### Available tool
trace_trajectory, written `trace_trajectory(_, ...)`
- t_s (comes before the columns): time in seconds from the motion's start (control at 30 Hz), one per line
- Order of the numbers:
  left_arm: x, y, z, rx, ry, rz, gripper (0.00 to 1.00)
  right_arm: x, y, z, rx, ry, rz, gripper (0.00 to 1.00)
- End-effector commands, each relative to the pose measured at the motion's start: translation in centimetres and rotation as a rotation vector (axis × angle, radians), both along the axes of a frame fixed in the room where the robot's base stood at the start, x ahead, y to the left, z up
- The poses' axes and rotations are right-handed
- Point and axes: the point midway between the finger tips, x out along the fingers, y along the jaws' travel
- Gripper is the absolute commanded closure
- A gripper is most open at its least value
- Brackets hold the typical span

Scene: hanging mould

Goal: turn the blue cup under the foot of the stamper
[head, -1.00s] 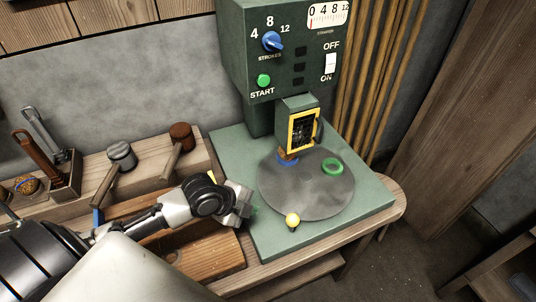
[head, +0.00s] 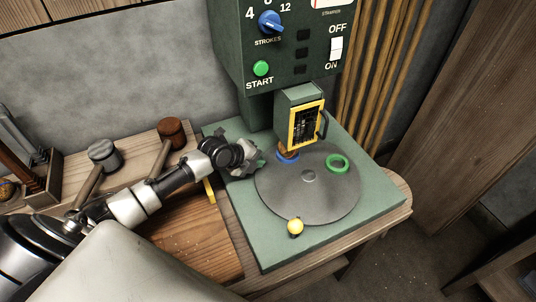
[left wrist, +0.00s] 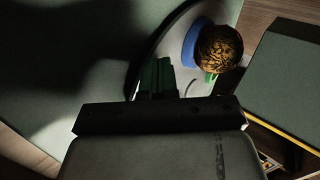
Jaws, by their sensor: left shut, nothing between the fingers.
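The green stamper (head: 262,88) stands on a green base, its foot not clearly visible behind the yellow-framed guard (head: 305,126). A grey round plate (head: 315,200) lies in front. The blue cup (head: 288,160) sits at the plate's back left edge, beside the guard's lower left. It holds a brown patterned ball (left wrist: 220,48); the cup's blue rim (left wrist: 194,42) also shows in the left wrist view. A green cup (head: 338,171) sits at the plate's back right. My left gripper (head: 256,163) is shut and empty, just left of the plate and apart from the blue cup.
A yellow knob (head: 295,227) stands at the plate's front edge. The green start button (head: 261,68), blue strokes dial (head: 270,22) and white switch (head: 336,49) are on the stamper. Two mallets (head: 104,153) lie on a wooden block at left. The plate's front is clear.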

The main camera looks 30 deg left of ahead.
Motion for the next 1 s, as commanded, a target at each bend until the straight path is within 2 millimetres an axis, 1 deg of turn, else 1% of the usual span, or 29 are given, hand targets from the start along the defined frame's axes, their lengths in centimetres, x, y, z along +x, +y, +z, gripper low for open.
trace_trajectory(0.03,0.9,-0.6,0.3,-0.007,-0.002,0.002,1.00,0.0,0.0,0.4,0.000,0.000,0.000,1.00)
trace_trajectory(0.1,1.8,-1.2,0.3,-0.005,-0.001,0.000,1.00,0.0,0.0,0.6,0.000,0.000,0.000,1.00)
trace_trajectory(0.27,3.0,-1.7,0.1,-0.002,0.001,0.001,1.00,-0.1,0.0,0.7,0.000,0.001,0.000,1.00)
trace_trajectory(0.4,3.3,-1.9,0.0,-0.001,0.002,0.000,1.00,-0.1,0.0,0.8,0.000,0.001,0.000,1.00)
trace_trajectory(0.67,3.3,-1.9,0.0,-0.001,0.002,0.000,1.00,-0.1,0.0,0.7,0.000,0.001,0.000,1.00)
trace_trajectory(0.77,3.7,-1.9,-0.2,0.000,-0.001,-0.001,1.00,-0.1,0.0,0.0,0.000,0.001,0.000,1.00)
trace_trajectory(0.9,4.8,-1.9,-0.5,0.002,-0.003,-0.001,1.00,-0.1,0.0,-2.0,0.000,0.001,0.000,1.00)
trace_trajectory(1.0,5.5,-2.0,-0.4,0.000,-0.001,-0.001,1.00,-0.1,0.0,-2.9,0.000,0.001,0.000,1.00)
